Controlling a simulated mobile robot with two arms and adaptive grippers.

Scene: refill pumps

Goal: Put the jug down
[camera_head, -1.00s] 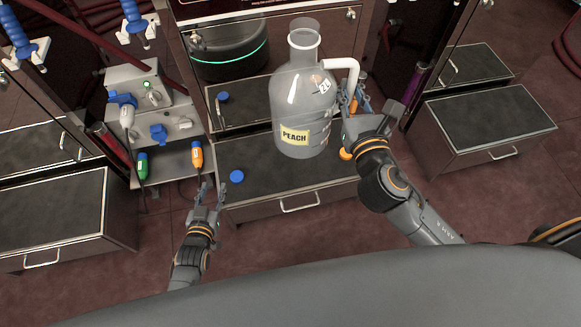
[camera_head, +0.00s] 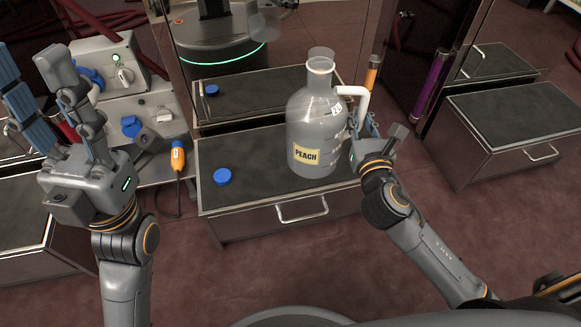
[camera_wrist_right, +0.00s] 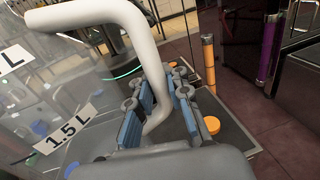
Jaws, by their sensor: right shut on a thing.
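The clear jug (camera_head: 318,125) with a yellow PEACH label and a white handle (camera_head: 362,100) is upright over the dark top of the middle drawer unit (camera_head: 258,160). Whether its base touches the top or hovers just above, I cannot tell. My right gripper (camera_head: 362,128) is at the jug's right side, shut on the handle. In the right wrist view the white handle (camera_wrist_right: 155,60) runs down between the blue finger pads, with the jug wall at left. My left gripper (camera_head: 32,68) is raised at the far left, fingers apart and empty.
A blue cap (camera_head: 222,177) lies on the unit's top, left of the jug. An orange cap (camera_wrist_right: 212,125) shows in the right wrist view. Grey pump boxes (camera_head: 110,75) and an orange-handled tool (camera_head: 178,158) are at left. Another drawer unit (camera_head: 515,115) stands at right.

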